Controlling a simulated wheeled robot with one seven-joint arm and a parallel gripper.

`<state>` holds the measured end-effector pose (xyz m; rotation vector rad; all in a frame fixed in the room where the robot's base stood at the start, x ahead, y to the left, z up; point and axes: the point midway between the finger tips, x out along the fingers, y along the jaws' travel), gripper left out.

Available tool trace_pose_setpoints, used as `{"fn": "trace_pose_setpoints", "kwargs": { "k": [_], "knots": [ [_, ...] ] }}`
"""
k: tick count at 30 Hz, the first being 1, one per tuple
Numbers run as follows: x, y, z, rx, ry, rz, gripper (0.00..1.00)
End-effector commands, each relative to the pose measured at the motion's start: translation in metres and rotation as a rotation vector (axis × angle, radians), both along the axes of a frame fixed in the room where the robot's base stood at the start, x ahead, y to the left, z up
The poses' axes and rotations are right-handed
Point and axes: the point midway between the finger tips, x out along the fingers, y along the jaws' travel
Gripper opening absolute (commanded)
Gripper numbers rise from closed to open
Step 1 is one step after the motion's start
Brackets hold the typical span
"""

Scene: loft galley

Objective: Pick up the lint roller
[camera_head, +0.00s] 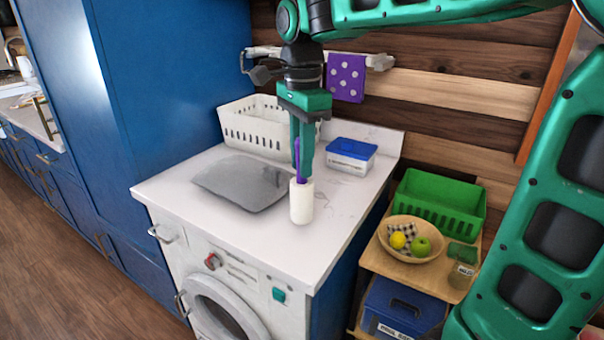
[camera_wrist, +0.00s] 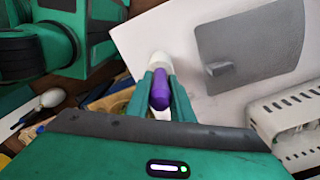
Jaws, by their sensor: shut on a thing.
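The lint roller (camera_head: 301,201) has a white cylinder and a purple handle. It stands upright on or just above the white counter in the head view; I cannot tell whether its base touches. My gripper (camera_head: 302,165) points down from above and is shut on the purple handle. In the wrist view, the purple handle (camera_wrist: 160,90) sits between the two green fingers (camera_wrist: 161,95), with the white roll beyond it. The fingers hide part of the handle.
A grey board (camera_head: 243,182) lies left of the roller on the white counter (camera_head: 270,235). A white basket (camera_head: 262,128) and a blue-lidded box (camera_head: 351,156) stand behind. Right and lower is a wooden cart with a green basket (camera_head: 440,203) and a fruit bowl (camera_head: 411,248).

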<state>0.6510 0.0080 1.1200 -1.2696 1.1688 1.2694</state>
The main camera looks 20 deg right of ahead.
Motion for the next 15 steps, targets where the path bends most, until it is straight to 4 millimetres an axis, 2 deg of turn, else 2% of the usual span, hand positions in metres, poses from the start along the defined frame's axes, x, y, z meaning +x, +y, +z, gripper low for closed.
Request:
{"fn": "trace_pose_setpoints", "kwargs": {
  "k": [1,9,15],
  "knots": [
    [-0.006,0.012,0.006,0.0,-0.002,0.009,0.0],
    [-0.039,0.063,0.042,0.001,-0.002,0.008,0.0],
    [-0.054,0.085,0.058,0.001,0.0,0.004,0.0]
  ]
}}
